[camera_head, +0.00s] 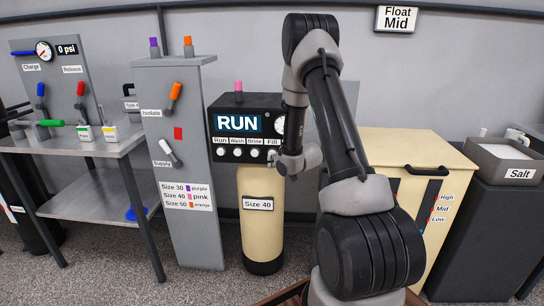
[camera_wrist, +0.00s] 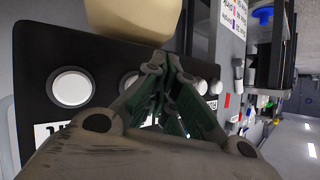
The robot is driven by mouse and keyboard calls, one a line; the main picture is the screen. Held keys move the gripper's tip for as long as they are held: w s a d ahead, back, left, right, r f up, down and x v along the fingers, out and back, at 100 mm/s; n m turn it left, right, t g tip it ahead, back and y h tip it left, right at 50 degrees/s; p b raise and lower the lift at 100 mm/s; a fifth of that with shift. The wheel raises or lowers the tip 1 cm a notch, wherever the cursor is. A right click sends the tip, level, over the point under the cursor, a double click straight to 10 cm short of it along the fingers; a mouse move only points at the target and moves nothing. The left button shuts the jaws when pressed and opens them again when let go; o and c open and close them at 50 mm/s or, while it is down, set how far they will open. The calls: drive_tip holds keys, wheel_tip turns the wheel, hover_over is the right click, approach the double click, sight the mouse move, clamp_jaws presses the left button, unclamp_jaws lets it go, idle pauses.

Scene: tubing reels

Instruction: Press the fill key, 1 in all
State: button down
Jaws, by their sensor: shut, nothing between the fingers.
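The fill key (camera_head: 271,154) is a round white button, the rightmost in the row under the RUN display (camera_head: 238,123) on the black control head. The label "Fill" sits just above it. In the wrist view, which is turned over, the large white key (camera_wrist: 71,88) at the left appears to be this key. My gripper (camera_head: 283,164) is beside the fill key, at its lower right in the head view. In the wrist view my gripper (camera_wrist: 166,72) is shut and empty, its fingers partly hiding the neighbouring keys. I cannot tell whether the fingertips touch the panel.
The Run (camera_head: 221,152), Wash (camera_head: 238,153) and Brine (camera_head: 255,153) keys lie close by, left of the fill key. The cream Size 40 tank (camera_head: 261,225) stands below. A grey valve post (camera_head: 184,110) is left; a cream cabinet (camera_head: 405,150) is right.

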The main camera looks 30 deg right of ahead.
drive_tip(key=shift+w+d, duration=0.1)
drive_tip(key=shift+w, duration=0.05)
idle(0.5)
drive_tip(key=shift+w+d, duration=0.15)
drive_tip(key=shift+w, duration=0.05)
drive_tip(key=shift+w+d, duration=0.25)
drive_tip(key=shift+w, duration=0.1)
idle(0.7)
drive_tip(key=shift+w+d+r, duration=0.2)
drive_tip(key=shift+w+r, duration=0.05)
drive_tip(key=shift+w, duration=0.1)
idle(0.7)
drive_tip(key=shift+s+a, duration=0.1)
drive_tip(key=shift+s, duration=0.05)
drive_tip(key=shift+s+a+f, duration=0.1)
drive_tip(key=shift+s+a, duration=0.35)
drive_tip(key=shift+s, duration=0.25)
